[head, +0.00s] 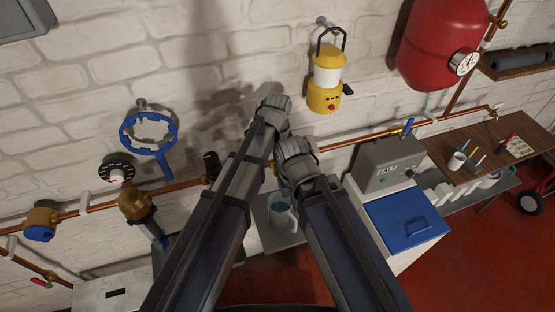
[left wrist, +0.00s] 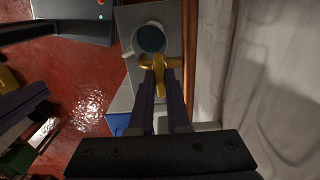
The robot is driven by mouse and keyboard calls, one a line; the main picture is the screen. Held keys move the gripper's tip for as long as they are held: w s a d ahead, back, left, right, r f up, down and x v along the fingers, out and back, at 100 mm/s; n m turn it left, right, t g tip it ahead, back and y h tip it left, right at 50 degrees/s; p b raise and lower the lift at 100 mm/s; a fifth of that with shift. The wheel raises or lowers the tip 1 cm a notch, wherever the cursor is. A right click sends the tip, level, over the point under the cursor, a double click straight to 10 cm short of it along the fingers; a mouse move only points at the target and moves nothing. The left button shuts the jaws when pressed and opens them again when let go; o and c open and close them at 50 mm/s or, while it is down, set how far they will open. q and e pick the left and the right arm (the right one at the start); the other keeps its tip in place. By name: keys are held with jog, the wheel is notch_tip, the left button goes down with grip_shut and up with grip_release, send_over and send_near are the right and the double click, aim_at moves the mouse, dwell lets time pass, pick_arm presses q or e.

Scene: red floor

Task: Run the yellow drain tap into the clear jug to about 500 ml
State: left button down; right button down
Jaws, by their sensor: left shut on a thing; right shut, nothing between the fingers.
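The yellow drain tap (left wrist: 160,66) shows in the left wrist view, with its handle between the fingers of my left gripper (left wrist: 160,88), which is shut on it. The tap is hidden behind my arms in the head view. The jug (head: 281,215) stands below my arms in the head view; it also shows in the left wrist view (left wrist: 149,39), by the tap's mouth. Its inside looks blue-grey; I cannot read a level. My right gripper (head: 296,160) is shut and empty, just below my left gripper in the head view; its fingertips are mostly hidden.
The jug stands on a narrow grey surface (head: 296,238). A grey unit with a blue lid (head: 405,217) is right of it. A copper pipe (head: 355,138) runs along the wall. A yellow lantern (head: 325,95) and a blue ring wrench (head: 150,150) hang above.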

dwell(0.4)
pick_arm(q)
jog(key=shift+n, duration=2.8)
jog(key=c, duration=0.9)
grip_release()
jog(key=shift+r, duration=0.1)
notch_tip(320, 180, up, 8)
jog(key=p, duration=0.8)
